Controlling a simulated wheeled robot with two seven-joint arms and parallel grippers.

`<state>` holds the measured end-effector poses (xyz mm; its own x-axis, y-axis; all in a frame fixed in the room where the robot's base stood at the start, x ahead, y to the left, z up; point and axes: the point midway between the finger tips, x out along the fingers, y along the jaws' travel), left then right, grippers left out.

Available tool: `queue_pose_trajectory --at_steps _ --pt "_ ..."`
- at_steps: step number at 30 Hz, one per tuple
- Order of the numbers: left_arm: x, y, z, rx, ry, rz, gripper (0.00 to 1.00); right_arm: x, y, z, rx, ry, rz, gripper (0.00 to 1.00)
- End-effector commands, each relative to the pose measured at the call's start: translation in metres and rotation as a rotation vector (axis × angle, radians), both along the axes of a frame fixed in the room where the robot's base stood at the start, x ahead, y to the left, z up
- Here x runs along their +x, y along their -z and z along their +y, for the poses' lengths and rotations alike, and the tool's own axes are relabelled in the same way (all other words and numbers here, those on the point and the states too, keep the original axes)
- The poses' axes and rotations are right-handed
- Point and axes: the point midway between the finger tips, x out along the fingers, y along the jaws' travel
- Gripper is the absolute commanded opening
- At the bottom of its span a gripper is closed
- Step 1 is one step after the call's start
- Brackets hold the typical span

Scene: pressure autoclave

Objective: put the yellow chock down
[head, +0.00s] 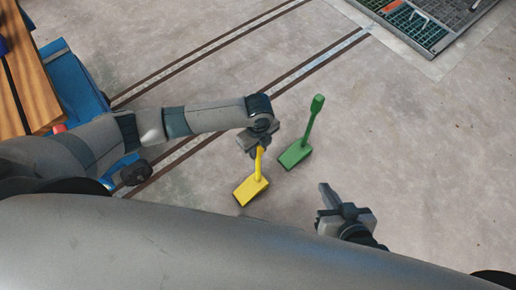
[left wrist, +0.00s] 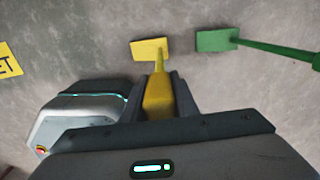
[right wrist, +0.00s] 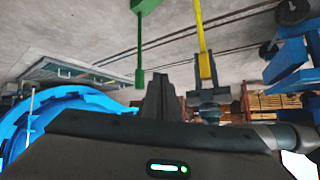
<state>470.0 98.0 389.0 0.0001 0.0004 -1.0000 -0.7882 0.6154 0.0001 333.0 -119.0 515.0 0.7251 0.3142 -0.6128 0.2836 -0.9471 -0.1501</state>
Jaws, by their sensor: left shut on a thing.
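The yellow chock (head: 250,189) is a flat wedge block with an upright handle. My left gripper (head: 258,146) is shut on the top of this handle, and the block hangs below it near the floor. The left wrist view shows the handle (left wrist: 158,95) between the fingers and the block (left wrist: 150,49) beyond them. I cannot tell whether the block touches the floor. In the right wrist view the yellow handle (right wrist: 200,28) runs into the left gripper. My right gripper (head: 327,198) is empty, its fingers together, right of the yellow chock.
A green chock (head: 296,153) with an upright handle stands on the floor just right of the yellow one. Dark-edged floor tracks (head: 315,62) run behind. A wooden bench top (head: 28,85) and blue frame are at left, a floor grate (head: 415,27) at top right. Floor at right is clear.

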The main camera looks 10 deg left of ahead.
Motion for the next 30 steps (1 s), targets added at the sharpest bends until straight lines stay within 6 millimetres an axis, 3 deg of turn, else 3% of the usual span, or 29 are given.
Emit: queue_pose_trajectory --at_steps 4,5,7,20,30 --pt "0.001 0.002 -0.001 -0.001 0.000 -0.002 0.00 0.000 0.000 0.000 -0.001 0.000 0.002 0.00" --pt "0.000 0.003 0.000 0.000 0.000 0.000 0.31 0.000 0.000 0.000 -0.001 0.000 0.002 0.00" --pt "0.000 0.003 0.000 0.000 0.000 0.000 0.45 0.000 0.000 0.000 -0.001 0.000 0.002 0.00" --pt "0.000 -0.002 0.000 0.000 0.000 0.000 0.45 0.000 0.000 0.000 -0.001 0.000 0.002 0.00" --pt "0.001 -0.040 0.000 -0.001 0.001 -0.003 0.45 -0.021 0.015 -0.011 -0.037 0.001 0.146 0.00"
